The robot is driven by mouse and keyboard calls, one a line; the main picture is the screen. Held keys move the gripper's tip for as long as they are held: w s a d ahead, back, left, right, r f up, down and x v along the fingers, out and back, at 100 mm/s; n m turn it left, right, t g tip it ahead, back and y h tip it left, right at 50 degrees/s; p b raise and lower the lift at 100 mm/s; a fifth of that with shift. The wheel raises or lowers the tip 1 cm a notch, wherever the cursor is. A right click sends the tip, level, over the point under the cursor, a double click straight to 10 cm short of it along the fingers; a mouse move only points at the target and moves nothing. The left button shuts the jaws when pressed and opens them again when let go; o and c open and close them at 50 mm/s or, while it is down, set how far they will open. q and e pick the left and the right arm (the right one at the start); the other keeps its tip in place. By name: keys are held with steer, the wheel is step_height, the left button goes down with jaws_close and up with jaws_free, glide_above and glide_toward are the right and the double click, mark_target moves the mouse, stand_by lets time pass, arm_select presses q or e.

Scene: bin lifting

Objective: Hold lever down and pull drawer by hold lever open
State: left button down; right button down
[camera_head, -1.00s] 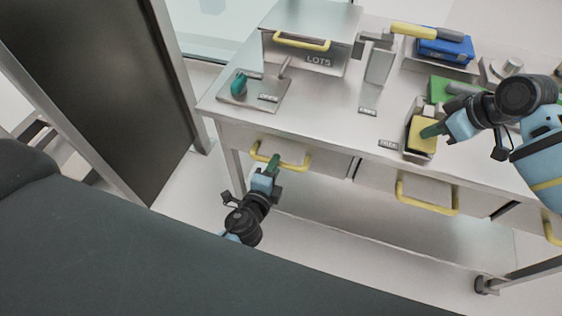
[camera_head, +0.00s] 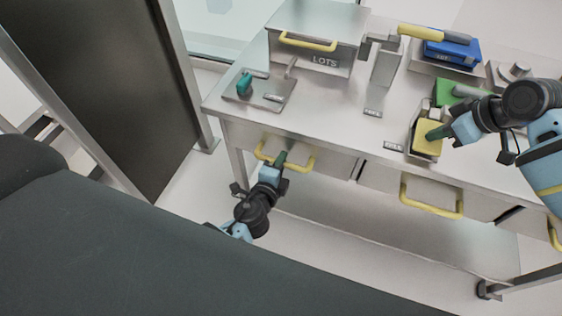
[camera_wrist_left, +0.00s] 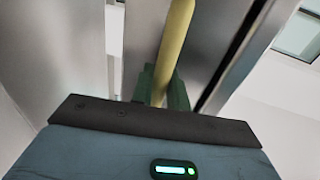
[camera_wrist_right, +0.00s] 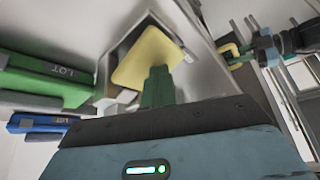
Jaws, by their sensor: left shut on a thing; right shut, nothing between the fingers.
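The hold lever is a yellow plate (camera_head: 427,147) in a grey housing on the tabletop; it also shows in the right wrist view (camera_wrist_right: 143,62). My right gripper (camera_head: 432,135) is shut with nothing between its green fingers, and its tips are at the plate, seemingly touching it. The left drawer (camera_head: 328,163) is under the table edge and has a yellow bar handle (camera_head: 302,168). My left gripper (camera_head: 281,160) is shut on that handle, which runs between its fingers in the left wrist view (camera_wrist_left: 177,35). I cannot tell whether the drawer is slightly out.
Another drawer with a yellow handle (camera_head: 432,207) is to the right. The tabletop holds a LOTS box (camera_head: 318,50), a plate with a teal knob (camera_head: 259,92), a yellow-handled lever (camera_head: 425,33) and blue (camera_head: 450,50) and green lot boxes. The lower shelf is clear.

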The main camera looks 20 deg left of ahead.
arm_select(q)
steer(key=s, duration=0.6)
arm_select(e)
steer(key=shift+f, duration=0.1)
arm_select(q)
steer(key=c, duration=1.4)
jaws_free()
steer(key=shift+c, duration=0.2)
steer(key=shift+s, duration=0.1)
steer(key=s+r, duration=0.2)
steer(key=s, duration=0.9)
steer(key=shift+s+r, duration=0.2)
steer(key=shift+s, duration=0.1)
